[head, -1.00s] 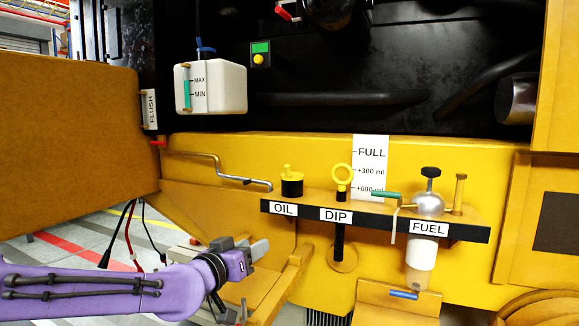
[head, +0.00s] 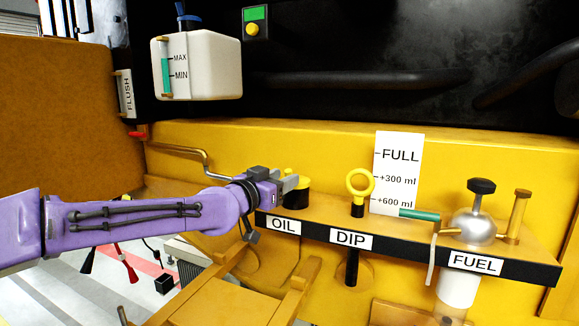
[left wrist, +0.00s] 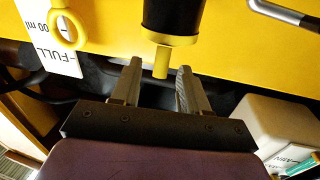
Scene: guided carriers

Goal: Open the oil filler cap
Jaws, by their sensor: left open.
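The oil filler cap (head: 296,191) is a black cylinder with a yellow top, on the shelf above the OIL label (head: 284,226). In the left wrist view the cap (left wrist: 171,18) hangs upside down, with its yellow knob (left wrist: 161,63) pointing toward the jaws. My left gripper (head: 290,184) is at the cap's left side in the head view and partly covers it. In the left wrist view my left gripper (left wrist: 157,78) is open, one finger on each side of the knob's tip, with gaps visible. My right gripper is not in view.
The yellow dipstick ring (head: 359,182) stands right of the cap, with the white level card (head: 397,165) behind it. The fuel filter head (head: 474,227) with a green lever (head: 419,215) is farther right. A white coolant tank (head: 208,65) hangs above left.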

